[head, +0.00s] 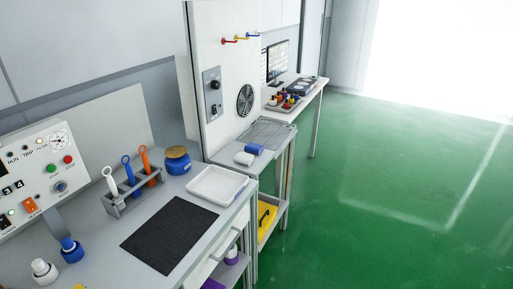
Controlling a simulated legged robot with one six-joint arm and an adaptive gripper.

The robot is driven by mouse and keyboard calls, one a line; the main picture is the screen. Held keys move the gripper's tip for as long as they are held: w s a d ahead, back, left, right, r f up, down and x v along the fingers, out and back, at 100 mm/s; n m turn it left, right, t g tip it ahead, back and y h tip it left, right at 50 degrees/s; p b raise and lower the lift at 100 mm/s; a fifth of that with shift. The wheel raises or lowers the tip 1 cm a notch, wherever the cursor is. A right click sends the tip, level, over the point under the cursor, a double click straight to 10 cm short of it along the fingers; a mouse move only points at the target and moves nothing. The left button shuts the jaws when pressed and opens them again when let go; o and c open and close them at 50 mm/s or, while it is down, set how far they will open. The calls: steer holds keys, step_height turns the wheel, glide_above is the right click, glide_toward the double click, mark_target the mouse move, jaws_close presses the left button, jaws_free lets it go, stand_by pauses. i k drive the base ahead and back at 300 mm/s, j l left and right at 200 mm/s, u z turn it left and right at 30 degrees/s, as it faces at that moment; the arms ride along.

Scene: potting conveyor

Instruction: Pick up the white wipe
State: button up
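A small white object (244,159), which looks like the white wipe, lies on the grey side stand (274,150) in the middle of the head view. A blue object (254,149) of similar size lies just behind it and to its right. At this size I cannot make out folds or texture on either one. My gripper is not in view.
The near bench has a white tray (217,185), a black mat (169,235), a tool rack (134,193), a blue jar (178,161) and a control panel (38,175). A yellow item (265,220) sits on the stand's lower shelf. Green floor (400,215) is clear on the right.

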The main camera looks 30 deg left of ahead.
mark_target(242, 157)
steer(key=i+u, duration=0.25)
steer(key=i, duration=0.4)
steer(key=i+l+u, duration=0.25)
steer(key=i, duration=0.4)
steer(key=i+u, duration=0.2)
steer(key=u, duration=0.2)
steer(key=i+j+u, duration=0.1)
steer(key=u, duration=0.25)
steer(key=i+l+u, duration=0.1)
steer(key=i+u, duration=0.3)
steer(key=l+u, duration=0.1)
steer(key=u, duration=0.3)
steer(key=i+l+u, duration=0.1)
steer(key=i+u, duration=0.35)
steer(key=i+l+u, duration=0.15)
steer(key=u, duration=0.3)
steer(key=i, duration=0.1)
